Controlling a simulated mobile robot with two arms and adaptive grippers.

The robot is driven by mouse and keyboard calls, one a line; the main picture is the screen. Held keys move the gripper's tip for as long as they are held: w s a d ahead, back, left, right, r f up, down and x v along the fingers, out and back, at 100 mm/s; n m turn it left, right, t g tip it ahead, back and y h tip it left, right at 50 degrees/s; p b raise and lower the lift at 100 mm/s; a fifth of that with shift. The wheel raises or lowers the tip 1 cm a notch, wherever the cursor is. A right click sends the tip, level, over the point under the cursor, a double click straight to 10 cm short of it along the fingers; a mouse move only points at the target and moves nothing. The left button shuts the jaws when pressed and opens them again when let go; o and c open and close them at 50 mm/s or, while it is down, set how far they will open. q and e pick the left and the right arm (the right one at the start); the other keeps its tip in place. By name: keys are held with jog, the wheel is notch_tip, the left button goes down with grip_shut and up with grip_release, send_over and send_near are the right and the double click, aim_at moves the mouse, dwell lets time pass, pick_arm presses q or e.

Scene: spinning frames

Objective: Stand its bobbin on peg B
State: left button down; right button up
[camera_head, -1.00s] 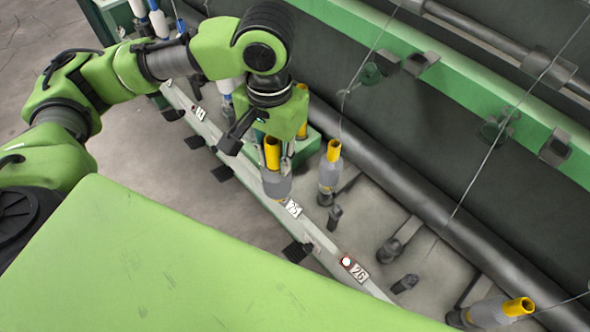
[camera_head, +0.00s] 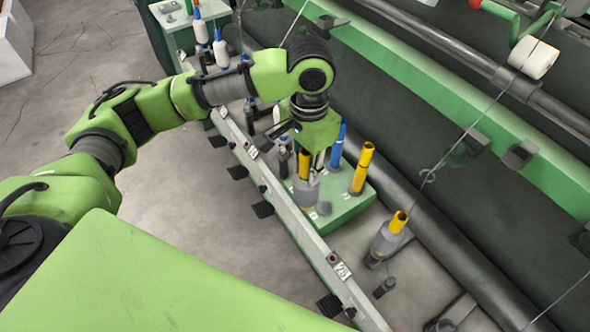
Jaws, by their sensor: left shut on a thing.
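My left gripper (camera_head: 311,155) points down and is shut on a bobbin (camera_head: 306,190), a yellow tube with grey yarn round its lower part. The held bobbin is roughly upright at the near side of a green peg box (camera_head: 345,213); I cannot tell whether it touches the box. A short dark peg (camera_head: 323,208) shows just right of the bobbin. A yellow tube (camera_head: 361,170) and a blue tube (camera_head: 337,147) stand farther back on the box. Small white labels lie on the box top, too small to read. My right gripper is not in view.
Another yellow and grey bobbin (camera_head: 388,240) stands tilted on a spindle right of the box. A pale rail (camera_head: 300,225) with a number label (camera_head: 342,271) runs in front. Blue and white bobbins (camera_head: 220,48) stand at the back left. A thread crosses on the right.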

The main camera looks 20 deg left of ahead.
pick_arm(q)
jog(key=w+d+f+m+b, duration=0.2)
jog(key=w+f+m, duration=0.7)
jog(key=f, duration=0.6)
jog(key=shift+w+d+b, duration=0.3)
jog(key=shift+w+d, duration=0.1)
jog(key=shift+d, duration=0.2)
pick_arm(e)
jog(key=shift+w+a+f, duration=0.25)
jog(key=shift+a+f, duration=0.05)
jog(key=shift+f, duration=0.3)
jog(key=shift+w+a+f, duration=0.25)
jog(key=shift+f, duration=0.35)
pick_arm(q)
jog(key=shift+f+p, duration=0.25)
jog(key=shift+p, duration=0.05)
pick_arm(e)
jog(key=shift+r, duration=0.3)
pick_arm(q)
jog(key=c, duration=1.7)
grip_release()
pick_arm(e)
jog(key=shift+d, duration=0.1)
pick_arm(q)
notch_tip(320, 180, up, 12)
